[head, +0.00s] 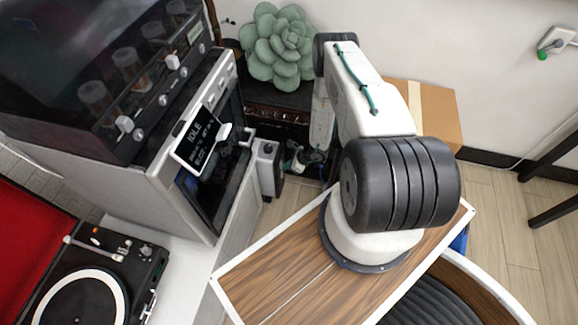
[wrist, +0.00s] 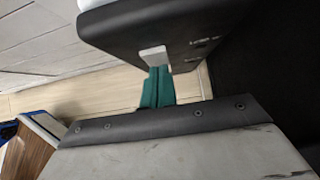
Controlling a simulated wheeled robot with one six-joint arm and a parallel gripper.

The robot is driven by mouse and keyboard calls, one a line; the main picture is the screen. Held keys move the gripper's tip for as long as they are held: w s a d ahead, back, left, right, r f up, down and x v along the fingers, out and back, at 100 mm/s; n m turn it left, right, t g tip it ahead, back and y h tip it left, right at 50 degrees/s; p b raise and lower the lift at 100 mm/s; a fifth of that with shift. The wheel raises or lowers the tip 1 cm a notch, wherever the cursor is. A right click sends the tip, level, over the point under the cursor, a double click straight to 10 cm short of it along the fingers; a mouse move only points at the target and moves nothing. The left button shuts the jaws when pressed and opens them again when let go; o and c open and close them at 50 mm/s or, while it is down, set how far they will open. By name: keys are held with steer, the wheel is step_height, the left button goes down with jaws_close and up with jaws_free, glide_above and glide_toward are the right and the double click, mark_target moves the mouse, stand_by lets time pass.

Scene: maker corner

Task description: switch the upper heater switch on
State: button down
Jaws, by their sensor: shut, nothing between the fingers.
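A small grey and dark box (head: 268,165), which looks like the heater, stands on the floor against the side of the bench. In the wrist view a dark panel (wrist: 185,25), apparently its face, fills the top middle and carries small pale marks (wrist: 200,41). My gripper (wrist: 154,60) has its green fingers together with nothing between them, close in front of this panel. A pale grey block shows at their ends; I cannot tell whether it is fingertip or switch, or whether it touches. In the head view my gripper (head: 293,162) is small, right beside the box. The upper switch is not clearly visible.
A grey cabinet with a dark glass front (head: 215,165) and tilted display (head: 197,140) stands left of the box. A succulent (head: 279,45) sits behind on a dark chest. A cardboard box (head: 432,110) is at the right. Open wooden floor (head: 495,210) lies further right.

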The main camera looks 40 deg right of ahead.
steer(key=shift+w+a, duration=0.1)
steer(key=shift+w, duration=0.05)
steer(key=shift+r, duration=0.8)
steer(key=s+d+f+v, duration=0.1)
steer(key=s+f+v, duration=0.1)
steer(key=v, duration=1.1)
steer(key=shift+d, duration=0.25)
steer(key=shift+w, duration=0.1)
